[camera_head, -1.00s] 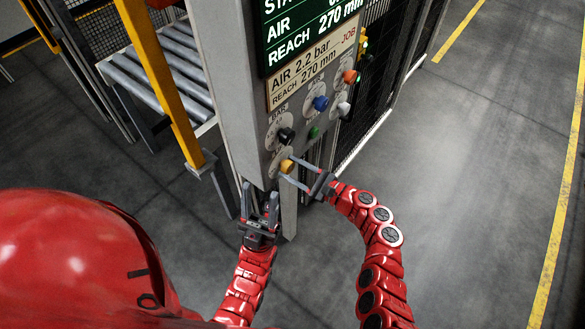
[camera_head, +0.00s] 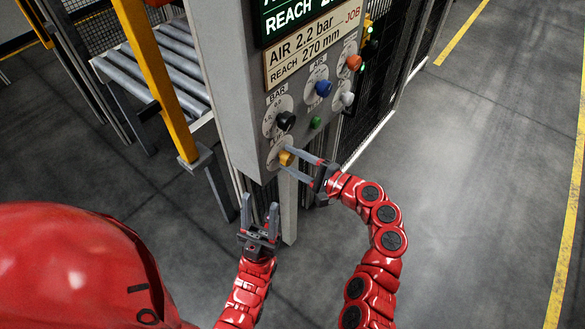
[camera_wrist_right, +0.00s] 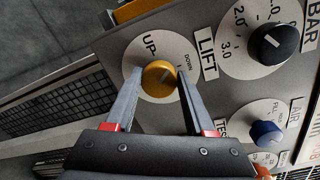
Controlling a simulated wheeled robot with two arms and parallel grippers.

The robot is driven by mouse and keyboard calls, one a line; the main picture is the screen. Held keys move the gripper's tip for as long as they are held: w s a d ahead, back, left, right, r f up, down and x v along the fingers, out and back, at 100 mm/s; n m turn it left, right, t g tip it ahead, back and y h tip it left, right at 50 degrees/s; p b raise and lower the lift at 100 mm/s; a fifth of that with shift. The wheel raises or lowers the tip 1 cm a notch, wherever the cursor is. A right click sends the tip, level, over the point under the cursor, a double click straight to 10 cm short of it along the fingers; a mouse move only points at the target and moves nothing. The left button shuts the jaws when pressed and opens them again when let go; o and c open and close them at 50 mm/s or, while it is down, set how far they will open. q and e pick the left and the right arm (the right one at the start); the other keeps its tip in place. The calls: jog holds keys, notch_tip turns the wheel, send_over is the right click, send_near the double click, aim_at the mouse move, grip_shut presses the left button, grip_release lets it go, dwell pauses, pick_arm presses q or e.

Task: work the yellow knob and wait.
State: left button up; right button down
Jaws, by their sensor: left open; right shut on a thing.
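The yellow knob (camera_head: 287,158) is the lowest on the grey control panel's front. It also shows in the right wrist view (camera_wrist_right: 158,78), on a white dial marked UP, DOWN and LIFT. My right gripper (camera_head: 291,163) reaches it from the right in the head view. In the right wrist view its fingers (camera_wrist_right: 159,84) are shut on the knob, one on each side. The exact way the knob points is hard to read. My left gripper (camera_head: 260,212) is open and empty, below the panel and apart from it.
Other knobs sit close by: black (camera_head: 286,120), blue (camera_head: 323,88), white (camera_head: 347,99) and orange (camera_head: 354,62), with a green button (camera_head: 316,122). The sign (camera_head: 313,45) reads AIR 2.2 bar, REACH 270 mm. A yellow post (camera_head: 160,80) and roller conveyor (camera_head: 165,65) stand left. Floor at right is clear.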

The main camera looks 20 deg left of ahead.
jog(key=n+b, duration=0.2)
jog(key=b, duration=0.2)
jog(key=n+b, duration=0.3)
jog(key=b, duration=0.1)
jog(key=f+n+b, duration=0.1)
jog(key=n+b, duration=0.2)
jog(key=b, duration=0.1)
jog(key=shift+s+h, duration=0.1)
jog(key=shift+h, duration=0.2)
jog(key=shift+r+n+t+b, duration=0.25)
jog(key=shift+n+b, duration=0.75)
jog(key=shift+b, duration=0.55)
jog(key=shift+c, duration=1.4)
grip_release()
jog(key=shift+r, duration=0.1)
jog(key=v, duration=1.7)
jog(key=shift+d, duration=0.15)
